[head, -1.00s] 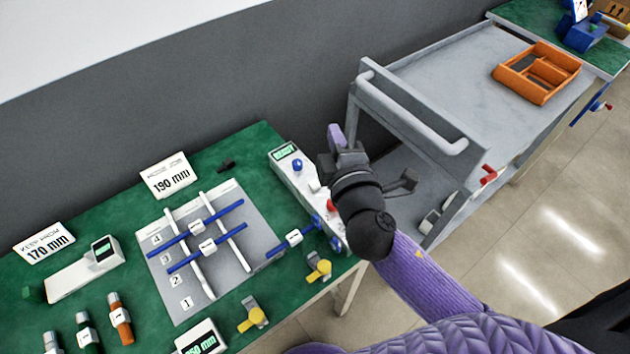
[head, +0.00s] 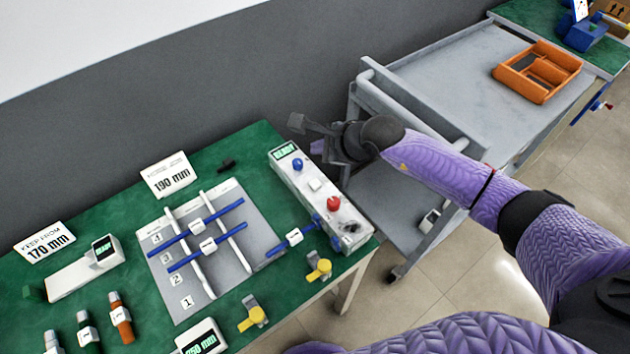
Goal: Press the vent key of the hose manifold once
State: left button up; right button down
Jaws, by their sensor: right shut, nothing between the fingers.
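The hose manifold (head: 318,196) is a long white box on the right side of the green table. Its top carries a small lit display (head: 285,152) that seems to read READY, a blue knob (head: 298,164), a pale square key (head: 315,184) and a red button (head: 333,203). I cannot read which control is labelled vent. Blue hose fittings sit along its left side. My right gripper (head: 316,147) is shut and empty, beyond the manifold's back right edge and apart from its controls. My left gripper is not in view.
A grey rack with blue rods (head: 205,235) stands left of the manifold. Yellow clips (head: 252,315) lie in front. A grey cart (head: 440,80) with an orange tray (head: 538,70) stands to the right. Signs and canisters occupy the table's left.

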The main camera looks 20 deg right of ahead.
aim_at(318, 184)
jog(key=shift+f, duration=0.1)
notch_tip(318, 184, down, 8)
jog(key=b, duration=0.7)
jog(key=shift+f, duration=0.35)
dwell(0.4)
dwell(1.0)
jog(key=shift+f+b, duration=0.35)
jog(key=shift+b, duration=0.05)
